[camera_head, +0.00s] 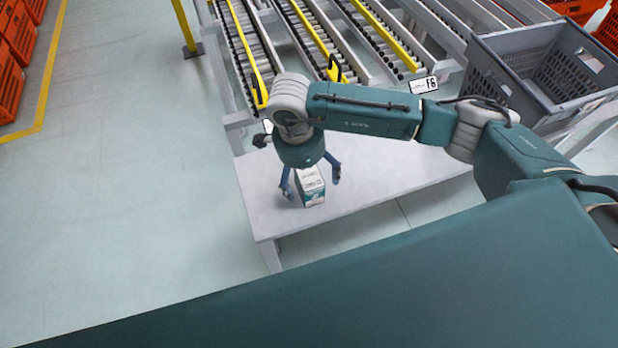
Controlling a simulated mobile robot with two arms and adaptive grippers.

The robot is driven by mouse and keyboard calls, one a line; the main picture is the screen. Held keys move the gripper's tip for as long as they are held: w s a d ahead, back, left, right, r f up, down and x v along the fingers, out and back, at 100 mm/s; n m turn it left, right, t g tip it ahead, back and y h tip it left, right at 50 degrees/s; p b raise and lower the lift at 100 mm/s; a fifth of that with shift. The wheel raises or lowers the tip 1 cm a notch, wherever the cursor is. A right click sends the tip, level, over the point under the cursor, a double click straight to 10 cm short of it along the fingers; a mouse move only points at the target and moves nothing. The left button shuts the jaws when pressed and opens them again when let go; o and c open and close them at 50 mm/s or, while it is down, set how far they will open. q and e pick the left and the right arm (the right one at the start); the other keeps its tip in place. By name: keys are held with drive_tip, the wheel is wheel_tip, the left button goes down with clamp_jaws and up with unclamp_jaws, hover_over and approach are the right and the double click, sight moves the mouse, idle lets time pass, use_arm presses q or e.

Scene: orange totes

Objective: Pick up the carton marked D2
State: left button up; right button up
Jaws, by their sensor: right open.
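A small white and teal carton (312,187) stands on the grey table (375,192), near its left end. Its marking is too small to read, so I cannot tell whether it says D2. My right gripper (311,187) is open and points down over the carton, with one finger on the left of it and one on the right. I cannot tell whether the fingers touch it. The wrist hides part of the carton's far side. My left gripper is not in view.
Roller lanes with yellow rails (382,38) rise behind the table, with a sign (423,85) at their front edge. A grey crate (535,109) stands at the right. Orange totes (14,88) are stacked at the far left. The table's right part and the left floor are clear.

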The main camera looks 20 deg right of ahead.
drive_tip(key=shift+d+f, duration=0.15)
drive_tip(key=shift+f, duration=0.9)
drive_tip(key=c, duration=1.7)
drive_tip(key=shift+c, duration=0.2)
